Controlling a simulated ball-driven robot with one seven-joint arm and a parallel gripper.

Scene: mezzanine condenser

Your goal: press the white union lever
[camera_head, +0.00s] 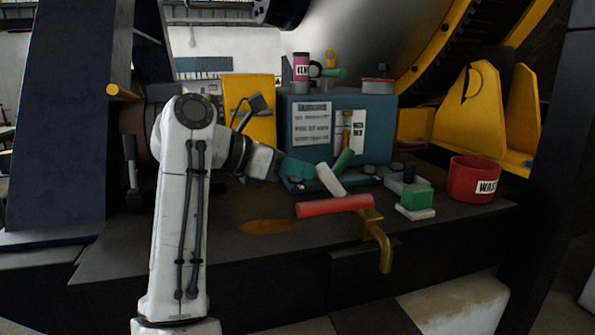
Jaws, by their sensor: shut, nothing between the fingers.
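The white lever (330,181) is a short pale bar, tilted with its upper end to the left, near the middle of the bench. My gripper (304,171) reaches in from the left, its teal end just left of the lever's upper end. It is shut and empty. I cannot tell whether it touches the lever. The lever's mount is mostly hidden.
A red bar (334,206) lies in front, by a brass spout (383,248). A green block (416,198) and red bin (474,180) stand right. A blue box (374,128) is behind.

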